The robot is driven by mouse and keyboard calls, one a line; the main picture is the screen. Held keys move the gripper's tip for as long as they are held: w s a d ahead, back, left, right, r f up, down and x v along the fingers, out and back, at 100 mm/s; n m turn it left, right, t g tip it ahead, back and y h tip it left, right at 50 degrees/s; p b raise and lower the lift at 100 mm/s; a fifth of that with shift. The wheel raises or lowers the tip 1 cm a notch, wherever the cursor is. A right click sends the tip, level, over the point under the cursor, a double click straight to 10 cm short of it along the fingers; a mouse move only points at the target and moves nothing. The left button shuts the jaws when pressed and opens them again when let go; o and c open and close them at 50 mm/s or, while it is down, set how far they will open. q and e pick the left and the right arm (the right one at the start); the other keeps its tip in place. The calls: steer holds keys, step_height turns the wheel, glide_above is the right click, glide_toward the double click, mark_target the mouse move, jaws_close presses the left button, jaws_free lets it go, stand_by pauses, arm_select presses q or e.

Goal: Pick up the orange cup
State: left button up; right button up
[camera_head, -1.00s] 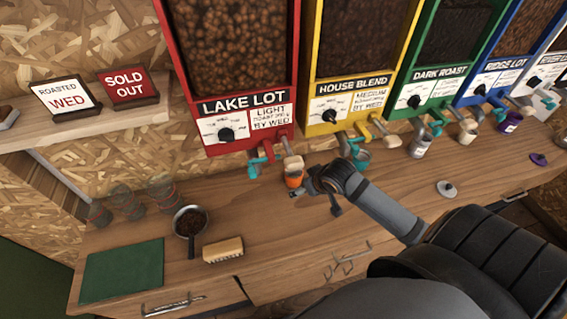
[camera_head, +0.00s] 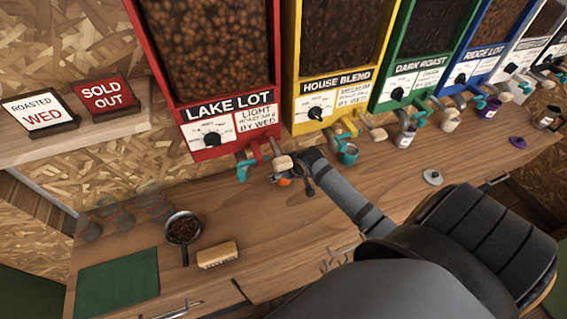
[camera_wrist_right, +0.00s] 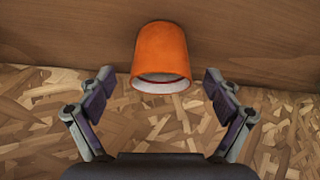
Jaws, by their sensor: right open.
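The orange cup (camera_head: 284,182) stands on the wooden counter near the red LAKE LOT dispenser, mostly hidden behind my right gripper (camera_head: 284,174) in the head view. In the right wrist view the cup (camera_wrist_right: 160,50) is centred, with its pale inside showing at the rim. My right gripper (camera_wrist_right: 159,82) is open there, one finger to each side of the cup and a visible gap on both sides. The fingertips are about level with the rim, and most of the cup body lies beyond them. My left gripper is out of view.
A row of bean dispensers lines the back, with the red one (camera_head: 211,100) nearest. A teal cup (camera_head: 348,154) is to the right. Left on the counter are a pan of beans (camera_head: 183,230), a brush (camera_head: 217,254), clear glasses (camera_head: 118,216) and a green mat (camera_head: 118,283).

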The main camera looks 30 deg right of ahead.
steer(key=shift+x, duration=1.45)
steer(key=shift+r, duration=0.15)
steer(key=c, duration=0.5)
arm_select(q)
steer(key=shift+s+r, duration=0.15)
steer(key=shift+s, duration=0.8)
arm_select(e)
steer(key=c, duration=0.8)
